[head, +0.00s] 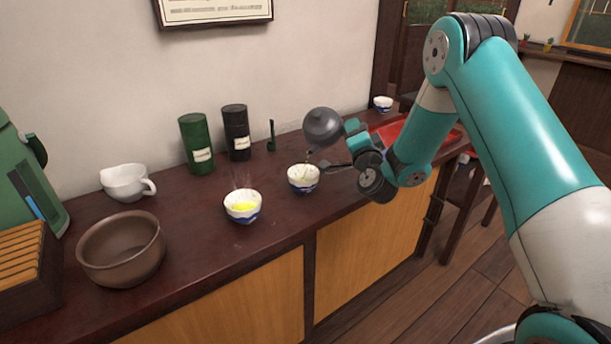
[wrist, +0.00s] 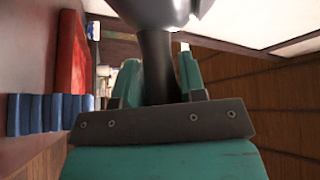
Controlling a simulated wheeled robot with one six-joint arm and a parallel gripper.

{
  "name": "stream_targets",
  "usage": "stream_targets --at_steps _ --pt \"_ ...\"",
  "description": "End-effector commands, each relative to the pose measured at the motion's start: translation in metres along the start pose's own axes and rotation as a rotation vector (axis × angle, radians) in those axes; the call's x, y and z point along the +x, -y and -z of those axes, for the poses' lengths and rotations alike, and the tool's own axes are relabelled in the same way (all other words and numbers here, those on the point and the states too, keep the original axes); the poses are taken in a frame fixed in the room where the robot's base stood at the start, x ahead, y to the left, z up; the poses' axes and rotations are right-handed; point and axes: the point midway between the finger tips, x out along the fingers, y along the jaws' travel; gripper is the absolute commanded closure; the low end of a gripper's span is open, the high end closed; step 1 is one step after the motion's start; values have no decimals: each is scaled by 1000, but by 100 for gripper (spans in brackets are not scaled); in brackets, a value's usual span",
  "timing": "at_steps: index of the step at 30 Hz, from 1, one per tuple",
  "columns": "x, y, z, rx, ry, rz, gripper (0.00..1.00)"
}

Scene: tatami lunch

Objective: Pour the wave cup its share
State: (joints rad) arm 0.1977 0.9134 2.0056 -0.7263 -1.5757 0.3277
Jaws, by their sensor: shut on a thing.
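My gripper (head: 350,142) is shut on the handle (wrist: 156,68) of a dark grey teapot (head: 322,127). The teapot is tilted in the air, with its spout pointing down over a white cup with a blue wave-like band (head: 303,184). The cup stands upright on the counter, and a little pale yellow-green shows inside it. I cannot tell whether a thin stream is falling. In the wrist view, the teapot's body (wrist: 160,12) is cut by the top edge.
Another cup (head: 383,106) stands at the back right, near a red tray (head: 391,131). Green (head: 197,145) and black (head: 236,133) canisters stand by the wall. A white spouted jug (head: 127,186), brown bowl (head: 122,252) and green machine (head: 28,180) are left. The counter's front edge is close.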

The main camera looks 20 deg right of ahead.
Motion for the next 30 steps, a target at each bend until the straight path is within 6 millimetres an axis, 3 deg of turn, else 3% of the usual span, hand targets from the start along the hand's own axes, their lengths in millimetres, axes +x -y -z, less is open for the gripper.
stream_targets --at_steps 30 --pt "2 10 -9 -26 -10 56 100"
